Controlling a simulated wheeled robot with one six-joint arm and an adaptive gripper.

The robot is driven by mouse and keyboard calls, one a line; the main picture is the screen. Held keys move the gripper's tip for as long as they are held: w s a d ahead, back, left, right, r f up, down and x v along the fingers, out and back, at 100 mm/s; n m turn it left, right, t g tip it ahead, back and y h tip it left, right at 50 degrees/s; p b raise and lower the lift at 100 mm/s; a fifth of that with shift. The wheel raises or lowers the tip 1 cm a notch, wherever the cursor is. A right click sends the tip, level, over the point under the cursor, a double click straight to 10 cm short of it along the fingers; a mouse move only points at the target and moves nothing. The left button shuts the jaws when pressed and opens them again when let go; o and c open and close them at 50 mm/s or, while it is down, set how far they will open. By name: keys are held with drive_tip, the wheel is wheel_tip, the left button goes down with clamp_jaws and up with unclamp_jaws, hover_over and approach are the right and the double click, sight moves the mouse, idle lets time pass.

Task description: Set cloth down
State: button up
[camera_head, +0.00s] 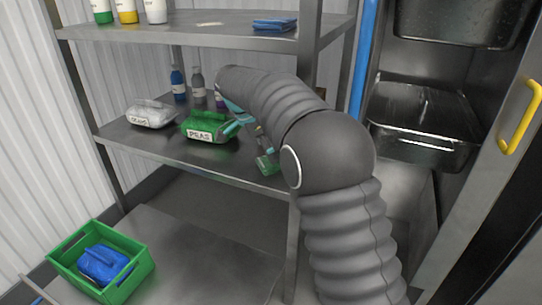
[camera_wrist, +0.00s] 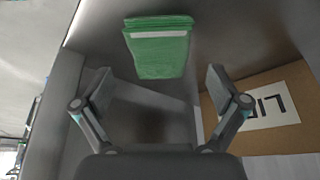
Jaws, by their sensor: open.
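A folded green cloth (camera_wrist: 158,50) with a pale stripe lies flat on a grey metal surface in the wrist view. It sits just beyond my gripper's fingertips, between their lines, with a visible gap to each finger. My gripper (camera_wrist: 161,85) is open, with nothing between its fingers. In the head view a small green piece (camera_head: 266,164), likely this cloth, shows at the front edge of the middle shelf (camera_head: 225,160). My arm hides much of the gripper there.
A green PEAS bag (camera_head: 207,127), a white bag (camera_head: 150,114) and bottles stand left of my gripper. A brown box (camera_wrist: 265,85) with a label lies at right in the wrist view. A shelf post and steel pans (camera_head: 425,125) are to the right.

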drive_tip(key=s+a+r, duration=0.1)
drive_tip(key=s+a, duration=0.4)
drive_tip(key=a, duration=0.6)
drive_tip(key=shift+s+a+r, duration=0.15)
drive_tip(key=shift+a, duration=0.1)
drive_tip(key=shift+d, duration=0.1)
